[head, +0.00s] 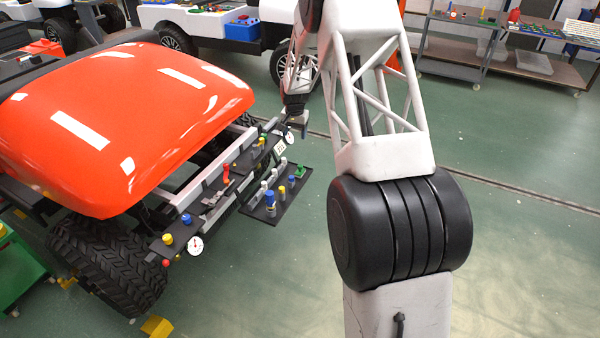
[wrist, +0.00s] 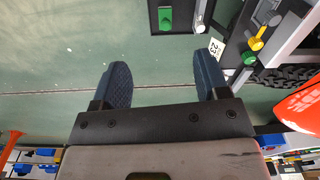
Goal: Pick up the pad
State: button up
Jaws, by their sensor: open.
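My gripper (wrist: 162,62) is open in the wrist view, its two dark blue fingers apart with only green floor between them. In the head view my gripper (head: 298,118) hangs near the far end of the cart's rack and is small there. I cannot tell for sure which object is the pad. A green piece (head: 300,171) sits at the far corner of a black board (head: 263,213). In the wrist view the green piece (wrist: 165,18) lies at the top, beyond the fingertips and apart from them.
The board holds several blue, yellow and grey pegs. Beside it, the cart's rack carries a red lever (head: 226,174), knobs and a white gauge (head: 195,246). The orange cart hood (head: 120,120) is at left. Green floor (head: 520,270) is clear at right.

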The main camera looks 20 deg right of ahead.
jog(key=m, duration=0.2)
send_over(300, 165)
notch_tip(300, 165, down, 19)
jog(key=shift+f, duration=0.1)
jog(key=shift+f, duration=1.2)
jog(key=shift+f, duration=0.15)
jog(key=shift+f, duration=2.5)
jog(key=c, duration=1.1)
